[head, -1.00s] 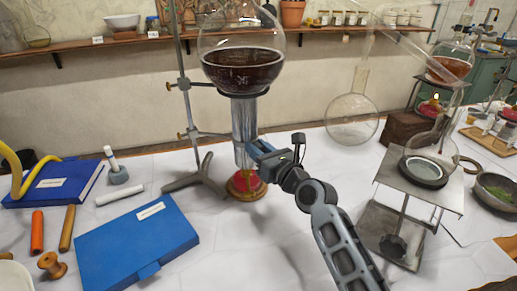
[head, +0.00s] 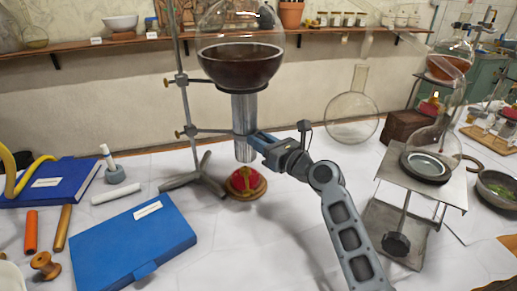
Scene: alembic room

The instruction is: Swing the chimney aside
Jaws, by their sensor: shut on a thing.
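The chimney (head: 243,112) is a grey metal cylinder, upright beneath the round flask of dark liquid (head: 240,66). Its lower end is above the red burner (head: 245,183), and a gap shows between them. My gripper (head: 254,143) is shut on the lower right side of the chimney; the fingertips are partly hidden at the contact. A metal stand (head: 187,130) with a clamp arm is to the left, its tripod foot beside the burner.
A blue book (head: 135,240) lies at front left. A metal jack stand (head: 425,185) with glassware is at right. An empty round flask (head: 351,118) stands behind my arm. Bare table lies between the blue book and my arm.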

